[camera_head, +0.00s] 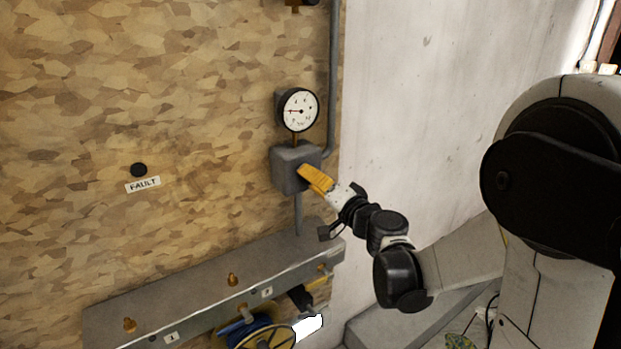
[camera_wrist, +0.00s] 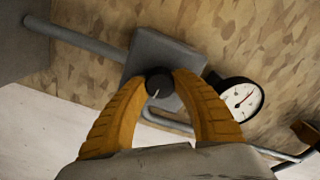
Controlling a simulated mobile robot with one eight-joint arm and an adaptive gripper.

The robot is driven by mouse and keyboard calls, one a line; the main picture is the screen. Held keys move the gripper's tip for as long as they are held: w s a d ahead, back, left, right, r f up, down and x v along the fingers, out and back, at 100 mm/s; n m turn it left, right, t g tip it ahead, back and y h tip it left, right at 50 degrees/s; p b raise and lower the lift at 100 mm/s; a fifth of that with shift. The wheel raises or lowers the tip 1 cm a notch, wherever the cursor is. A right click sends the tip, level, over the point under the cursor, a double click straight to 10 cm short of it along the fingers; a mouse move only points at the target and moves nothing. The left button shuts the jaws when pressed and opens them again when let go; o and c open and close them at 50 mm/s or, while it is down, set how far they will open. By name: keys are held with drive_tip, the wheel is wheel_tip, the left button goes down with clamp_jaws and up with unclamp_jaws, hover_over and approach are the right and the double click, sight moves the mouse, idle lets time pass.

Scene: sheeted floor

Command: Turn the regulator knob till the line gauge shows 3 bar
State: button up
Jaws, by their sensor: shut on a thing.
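The regulator is a grey box (camera_head: 284,168) on the wooden wall board, and it also shows in the wrist view (camera_wrist: 150,52). Its black round knob (camera_wrist: 159,82) has a pale pointer line and sits between my gripper's yellow fingers. My gripper (camera_head: 306,176) is shut on the knob from the front; in the head view the fingers hide the knob. The line gauge (camera_head: 299,110) is a round white dial with a black rim above the box. The gauge also shows in the wrist view (camera_wrist: 240,100). Its numbers are too small to read.
A grey metal shelf (camera_head: 205,290) with brass fittings juts out below the box. A blue hose reel (camera_head: 250,333) hangs under it. A black button with a FAULT label (camera_head: 143,184) is at left. A grey pipe (camera_head: 333,80) runs beside the gauge.

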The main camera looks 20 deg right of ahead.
drive_tip(key=shift+m, duration=0.3)
drive_tip(key=m, duration=0.2)
drive_tip(key=shift+m+b, duration=0.3)
drive_tip(key=shift+b, duration=0.05)
drive_tip(key=shift+m+b, duration=0.3)
drive_tip(key=shift+m, duration=1.5)
drive_tip(key=o, duration=1.2)
